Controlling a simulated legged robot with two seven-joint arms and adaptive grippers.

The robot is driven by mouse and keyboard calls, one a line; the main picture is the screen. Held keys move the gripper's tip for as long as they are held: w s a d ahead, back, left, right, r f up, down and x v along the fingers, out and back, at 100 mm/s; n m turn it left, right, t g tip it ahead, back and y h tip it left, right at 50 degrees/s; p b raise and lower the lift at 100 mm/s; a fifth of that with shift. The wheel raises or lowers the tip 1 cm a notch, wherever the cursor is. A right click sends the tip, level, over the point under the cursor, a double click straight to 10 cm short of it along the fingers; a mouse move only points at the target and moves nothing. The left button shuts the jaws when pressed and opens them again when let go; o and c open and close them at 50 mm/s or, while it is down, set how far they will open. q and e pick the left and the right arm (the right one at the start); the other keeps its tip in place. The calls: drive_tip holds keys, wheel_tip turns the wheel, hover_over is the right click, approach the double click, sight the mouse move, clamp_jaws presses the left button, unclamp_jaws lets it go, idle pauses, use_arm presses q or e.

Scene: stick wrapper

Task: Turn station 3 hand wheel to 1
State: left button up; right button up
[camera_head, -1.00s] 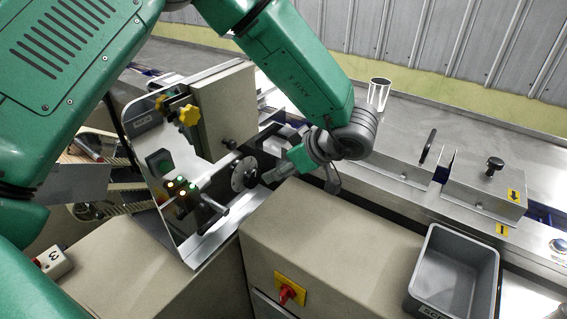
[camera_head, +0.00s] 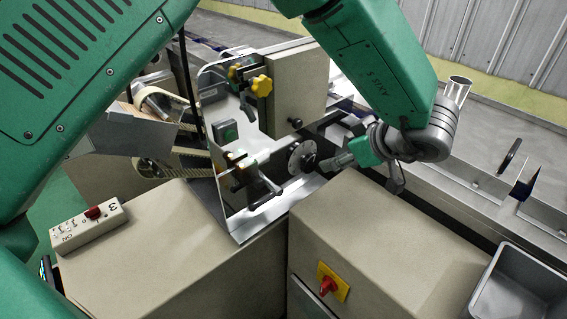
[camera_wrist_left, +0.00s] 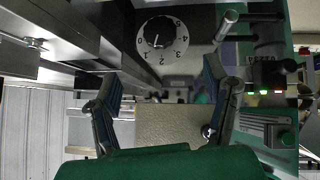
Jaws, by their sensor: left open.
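The hand wheel is a pale round dial (camera_head: 302,157) on the steel machine in the middle of the head view. In the left wrist view the dial (camera_wrist_left: 180,48) shows at top centre, with numbers around a dark centre knob; I cannot tell its setting surely. My left gripper (camera_head: 338,161) is just right of the dial in the head view, pointing at it. In the left wrist view the gripper (camera_wrist_left: 163,80) is open and empty, its fingers apart, with the dial above the gap. No contact with the dial shows. My right gripper is not in view.
A switch box (camera_head: 90,226) marked 3 with a red switch lies at lower left. Yellow knobs (camera_head: 261,86) and a lever (camera_head: 264,190) stick out near the dial. A red and yellow switch (camera_head: 331,284) is on the front cabinet. A grey bin (camera_head: 520,290) stands at lower right.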

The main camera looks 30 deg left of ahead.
sight(313, 161)
use_arm(q)
drive_tip(key=x, duration=1.3)
drive_tip(key=shift+w+a+f+b, duration=0.1)
drive_tip(key=shift+a+f+b, duration=0.15)
drive_tip(key=shift+b, duration=0.05)
drive_tip(key=c, duration=1.2)
